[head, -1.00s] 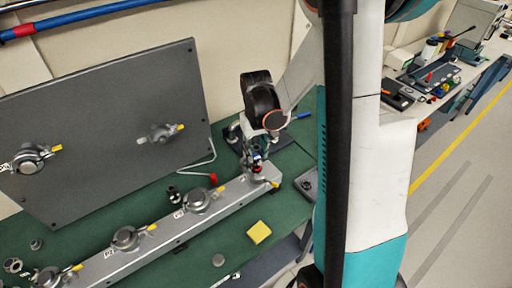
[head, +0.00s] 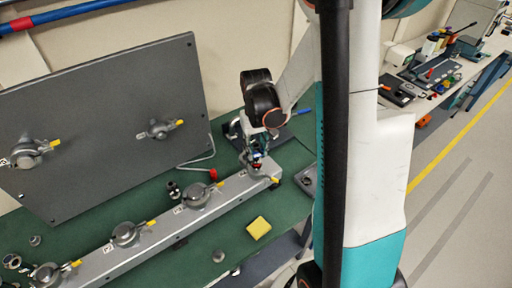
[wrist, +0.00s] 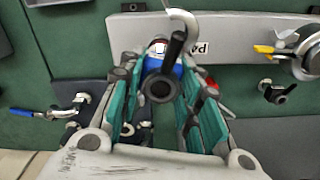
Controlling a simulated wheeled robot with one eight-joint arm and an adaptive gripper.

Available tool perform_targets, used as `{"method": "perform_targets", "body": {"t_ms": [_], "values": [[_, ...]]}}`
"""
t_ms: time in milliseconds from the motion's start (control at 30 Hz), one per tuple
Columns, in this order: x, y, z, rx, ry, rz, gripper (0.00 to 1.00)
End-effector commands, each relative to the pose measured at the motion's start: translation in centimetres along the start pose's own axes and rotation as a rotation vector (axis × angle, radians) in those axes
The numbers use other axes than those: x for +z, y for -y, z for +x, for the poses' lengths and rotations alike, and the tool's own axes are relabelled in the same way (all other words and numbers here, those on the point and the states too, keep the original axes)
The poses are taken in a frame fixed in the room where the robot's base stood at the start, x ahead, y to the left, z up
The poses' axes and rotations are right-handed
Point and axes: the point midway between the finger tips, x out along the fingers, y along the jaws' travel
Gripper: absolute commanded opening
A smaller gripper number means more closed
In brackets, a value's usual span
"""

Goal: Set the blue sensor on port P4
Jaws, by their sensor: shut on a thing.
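My gripper (head: 256,156) is over the right end of the grey rail (head: 232,186). In the wrist view my gripper (wrist: 160,105) has its teal fingers closed around the blue sensor (wrist: 172,70), which has a dark round end facing the camera. Port P4 is at this end of the rail; its label (wrist: 202,47) shows upside down beside the sensor. An open curved clamp arm (wrist: 184,22) stands next to the sensor. The port's seat is hidden behind the sensor and fingers, so I cannot tell whether the sensor touches it.
Several clamped ports, such as one on the rail (head: 196,194), have yellow-tipped levers. A grey panel (head: 95,120) leans behind the rail. A yellow block (head: 258,228) lies in front on the green bench.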

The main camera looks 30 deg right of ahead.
Motion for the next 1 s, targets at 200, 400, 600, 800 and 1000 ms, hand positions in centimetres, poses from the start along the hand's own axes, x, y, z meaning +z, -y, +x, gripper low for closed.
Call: {"method": "perform_targets", "body": {"t_ms": [200,400,600,800,1000], "values": [[0.0,0.0,0.36,0.0,0.0,0.0,0.03],[-0.01,0.0,0.63,0.0,0.0,0.0,0.03],[-0.01,0.0,0.9,0.0,0.0,0.0,0.03],[-0.03,0.0,0.82,0.0,0.0,0.0,0.03],[-0.01,0.0,0.85,0.0,0.0,0.0,0.03]]}}
